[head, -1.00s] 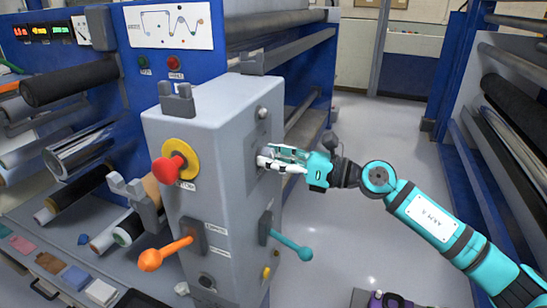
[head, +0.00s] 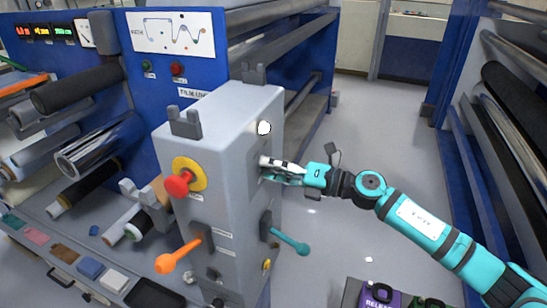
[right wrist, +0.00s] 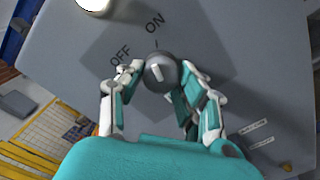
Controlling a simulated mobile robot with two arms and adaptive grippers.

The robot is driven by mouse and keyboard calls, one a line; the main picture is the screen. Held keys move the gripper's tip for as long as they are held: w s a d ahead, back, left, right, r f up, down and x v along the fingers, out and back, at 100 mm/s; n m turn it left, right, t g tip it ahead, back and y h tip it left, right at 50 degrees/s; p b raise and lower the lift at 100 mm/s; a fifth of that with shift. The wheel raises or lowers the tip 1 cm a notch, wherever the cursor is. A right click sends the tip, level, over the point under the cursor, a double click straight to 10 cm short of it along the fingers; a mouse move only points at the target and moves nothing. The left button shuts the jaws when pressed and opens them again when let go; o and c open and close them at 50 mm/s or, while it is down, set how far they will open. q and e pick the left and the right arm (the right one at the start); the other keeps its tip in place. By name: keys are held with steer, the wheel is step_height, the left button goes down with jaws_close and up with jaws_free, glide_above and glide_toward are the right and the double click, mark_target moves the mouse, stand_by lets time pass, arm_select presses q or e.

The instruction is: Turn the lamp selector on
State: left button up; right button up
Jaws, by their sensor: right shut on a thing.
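The lamp selector (right wrist: 161,72) is a dark round knob with a white pointer mark, on the side face of the grey control cabinet (head: 205,140). In the right wrist view the words OFF and ON are printed above it, and its pointer is turned toward the tick by ON. My right gripper (head: 265,169) is shut on the selector, one finger on each side of it, as the right wrist view (right wrist: 163,82) shows. The lamp (head: 264,128) above it glows white and also shows in the right wrist view (right wrist: 94,4). In the head view the gripper hides the selector.
A teal lever (head: 290,242) sticks out below my right gripper on the same face. The front face carries a red knob on a yellow disc (head: 182,182) and an orange lever (head: 180,253). Open floor (head: 345,215) lies right of the cabinet.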

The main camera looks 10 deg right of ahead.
steer(key=shift+r+m+p, duration=0.1)
steer(key=shift+m+p, duration=0.75)
steer(key=shift+m, duration=0.25)
steer(key=o, duration=1.1)
steer(key=shift+o, duration=0.2)
steer(key=v, duration=1.2)
